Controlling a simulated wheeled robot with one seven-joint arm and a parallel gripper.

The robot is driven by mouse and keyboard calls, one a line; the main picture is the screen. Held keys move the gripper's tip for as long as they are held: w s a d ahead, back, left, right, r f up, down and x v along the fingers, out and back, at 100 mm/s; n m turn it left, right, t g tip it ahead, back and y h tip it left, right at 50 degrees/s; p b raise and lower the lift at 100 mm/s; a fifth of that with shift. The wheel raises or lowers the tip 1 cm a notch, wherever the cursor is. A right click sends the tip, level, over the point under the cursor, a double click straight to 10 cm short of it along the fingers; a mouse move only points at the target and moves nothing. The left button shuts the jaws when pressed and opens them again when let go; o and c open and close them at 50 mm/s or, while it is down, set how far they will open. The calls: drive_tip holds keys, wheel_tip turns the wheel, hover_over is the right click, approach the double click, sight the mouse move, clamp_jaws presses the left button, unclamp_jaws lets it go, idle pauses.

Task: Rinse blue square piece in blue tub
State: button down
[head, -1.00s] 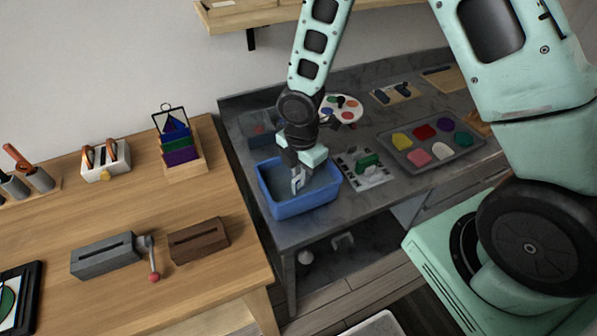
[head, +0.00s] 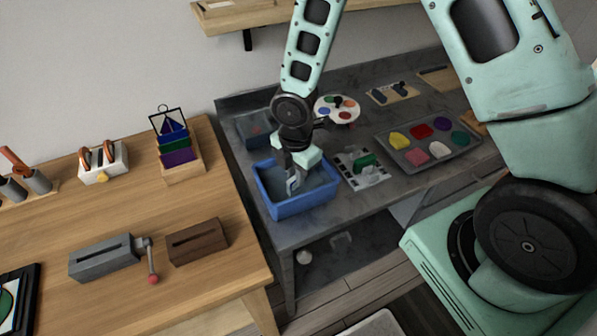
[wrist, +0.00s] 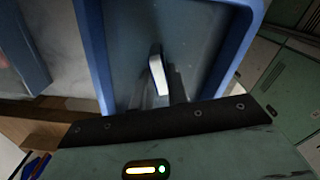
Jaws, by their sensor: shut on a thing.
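The blue tub (head: 297,208) stands on the dark worktop in the head view, and its rim and inside fill much of the wrist view (wrist: 229,65). My gripper (head: 293,184) points down into the tub, its fingers below the rim. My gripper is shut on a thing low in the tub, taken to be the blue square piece.
Right of the tub lies a patterned mat with a green block (head: 364,160). Beyond are a tray of coloured pieces (head: 408,157) and a round palette (head: 336,117). A wooden table on the left holds a rack of coloured pieces (head: 190,168) and a grey box with a crank (head: 103,257).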

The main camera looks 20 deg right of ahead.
idle(0.4)
wheel_tip(320, 180, up, 12)
drive_tip(key=p, duration=1)
drive_tip(key=shift+f, duration=0.25)
idle(0.8)
